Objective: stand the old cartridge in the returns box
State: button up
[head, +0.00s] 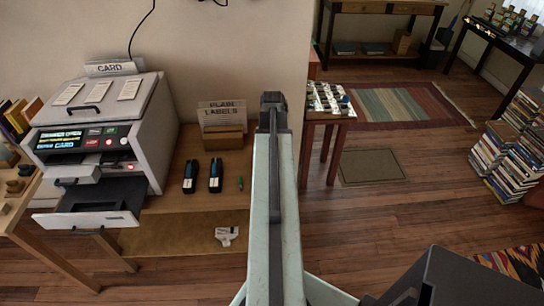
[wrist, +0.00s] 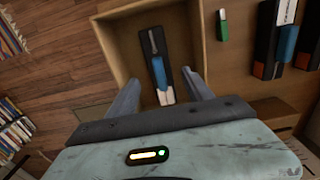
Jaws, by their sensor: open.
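In the wrist view a black cartridge with a blue panel (wrist: 160,72) is inside a shallow wooden box (wrist: 207,30). I cannot tell whether it stands or leans. My gripper (wrist: 158,78) is open, with one finger on each side of the cartridge's near part and visible gaps between. In the head view my arm hides the box and this cartridge. Two similar black and blue cartridges, left (head: 190,176) and right (head: 215,175), are on the wooden table. A grey printer (head: 150,130) under a CARD sign has its front drawer (head: 88,219) pulled out.
A green marker-like item (head: 240,183) is on the table right of the cartridges. A PLAIN LABELS holder (head: 222,132) stands at the wall. A crumpled white piece (head: 227,236) lies lower down. Book stacks (head: 510,145) and a side table (head: 325,115) are at the right. Open floor lies between.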

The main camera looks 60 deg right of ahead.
notch_tip(320, 180, up, 8)
jog(key=p, duration=0.6)
jog(key=w+a+n, duration=0.5)
jog(key=w+a, duration=1.1)
jog(key=a, duration=0.3)
jog(key=w+a+n, duration=0.2)
jog(key=a+n, duration=0.1)
jog(key=a, duration=1.2)
jog(key=w+a+n, duration=0.3)
jog(key=a, duration=1.3)
jog(key=shift+w, duration=0.35)
